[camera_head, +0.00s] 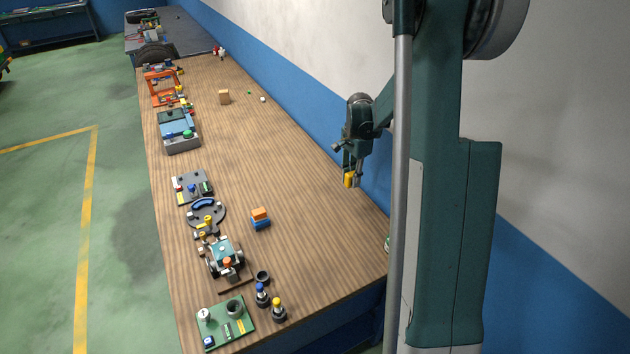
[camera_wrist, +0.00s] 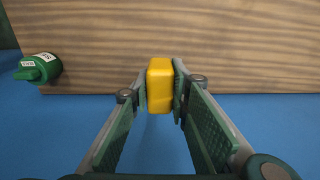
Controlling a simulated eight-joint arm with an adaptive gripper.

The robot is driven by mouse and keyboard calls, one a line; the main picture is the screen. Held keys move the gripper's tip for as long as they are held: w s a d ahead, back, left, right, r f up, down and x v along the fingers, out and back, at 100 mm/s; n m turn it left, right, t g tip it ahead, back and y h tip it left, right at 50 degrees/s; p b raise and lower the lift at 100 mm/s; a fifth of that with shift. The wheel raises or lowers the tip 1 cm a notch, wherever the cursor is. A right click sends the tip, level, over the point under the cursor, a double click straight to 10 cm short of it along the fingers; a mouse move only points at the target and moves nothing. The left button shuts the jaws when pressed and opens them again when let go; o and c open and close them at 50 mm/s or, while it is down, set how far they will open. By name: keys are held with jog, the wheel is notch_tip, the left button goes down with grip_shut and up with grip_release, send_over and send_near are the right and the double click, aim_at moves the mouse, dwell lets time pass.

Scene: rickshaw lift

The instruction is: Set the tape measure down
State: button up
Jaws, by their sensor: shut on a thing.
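The tape measure is a yellow block (camera_wrist: 160,85) in the wrist view, upright between my two finger pads. My gripper (camera_wrist: 160,92) is shut on it, with one pad touching each side. In the head view the yellow block (camera_head: 349,180) hangs below my gripper (camera_head: 353,178) at the right, wall-side edge of the long wooden table. In the wrist view it overlaps the table edge, with wood behind its upper part and blue behind its lower part. Its height above the table is hard to judge.
The wooden table (camera_head: 310,215) is clear near my gripper. A blue-and-white wall borders the right.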

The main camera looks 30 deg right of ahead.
jog(key=w+a, duration=0.2)
jog(key=w, duration=0.8)
jog(key=w+a, duration=0.3)
jog(key=w, duration=0.8)
jog(key=shift+a, duration=0.35)
jog(key=shift+s+f, duration=0.1)
send_over(313, 179)
jog(key=shift+f, duration=3.1)
jog(key=shift+f, duration=0.1)
jog(key=shift+f, duration=1.75)
jog(key=shift+f+b, duration=0.15)
jog(key=shift+b, duration=0.15)
jog(key=o, duration=1)
jog(key=shift+c, duration=0.2)
